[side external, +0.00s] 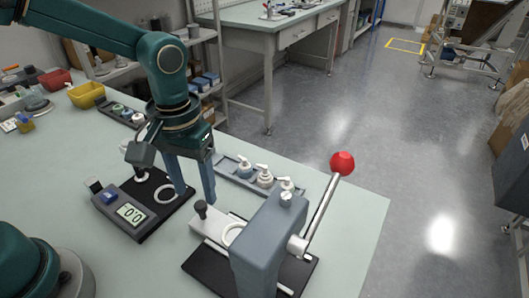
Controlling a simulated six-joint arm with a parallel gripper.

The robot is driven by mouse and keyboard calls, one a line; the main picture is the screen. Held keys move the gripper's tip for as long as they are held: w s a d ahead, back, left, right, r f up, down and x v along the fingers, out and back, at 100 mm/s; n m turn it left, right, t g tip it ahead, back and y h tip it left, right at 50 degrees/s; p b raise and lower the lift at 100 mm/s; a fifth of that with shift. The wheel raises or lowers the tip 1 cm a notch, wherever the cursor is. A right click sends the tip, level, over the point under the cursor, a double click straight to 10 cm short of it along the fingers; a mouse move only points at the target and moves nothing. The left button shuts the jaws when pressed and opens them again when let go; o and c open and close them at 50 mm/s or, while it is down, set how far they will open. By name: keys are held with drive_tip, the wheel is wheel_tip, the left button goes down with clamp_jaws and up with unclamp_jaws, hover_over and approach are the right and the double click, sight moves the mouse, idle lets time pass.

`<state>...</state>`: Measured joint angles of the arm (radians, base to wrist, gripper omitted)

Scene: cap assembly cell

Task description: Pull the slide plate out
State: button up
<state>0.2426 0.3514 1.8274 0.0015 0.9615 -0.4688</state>
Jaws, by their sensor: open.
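The slide plate (209,226) is a pale plate on the dark base of a blue-grey lever press (262,243). A black knob (201,209) stands up at its left end. A white ring-shaped seat (231,236) on the plate shows beside the press column, partly hidden by it. My gripper (195,197) points down with its two blue fingers apart and nothing seen between them. Its fingertips are close to the knob, just above and behind it in the picture; I cannot tell whether they touch it.
The press lever (322,209) rises to the right and ends in a red ball (342,163). A tray with white-topped bottles (264,176) lies behind the press.

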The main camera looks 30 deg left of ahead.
drive_tip(key=shift+r, duration=1.3)
drive_tip(key=s+a+r+t, duration=0.4)
drive_tip(key=r, duration=0.4)
drive_tip(key=s+a+f+m+t, duration=0.1)
drive_tip(key=s+a+f+m, duration=0.1)
drive_tip(key=s, duration=0.3)
drive_tip(key=shift+s+a+f+m+t, duration=0.2)
drive_tip(key=shift+s+m+t, duration=0.1)
drive_tip(key=shift+s, duration=0.05)
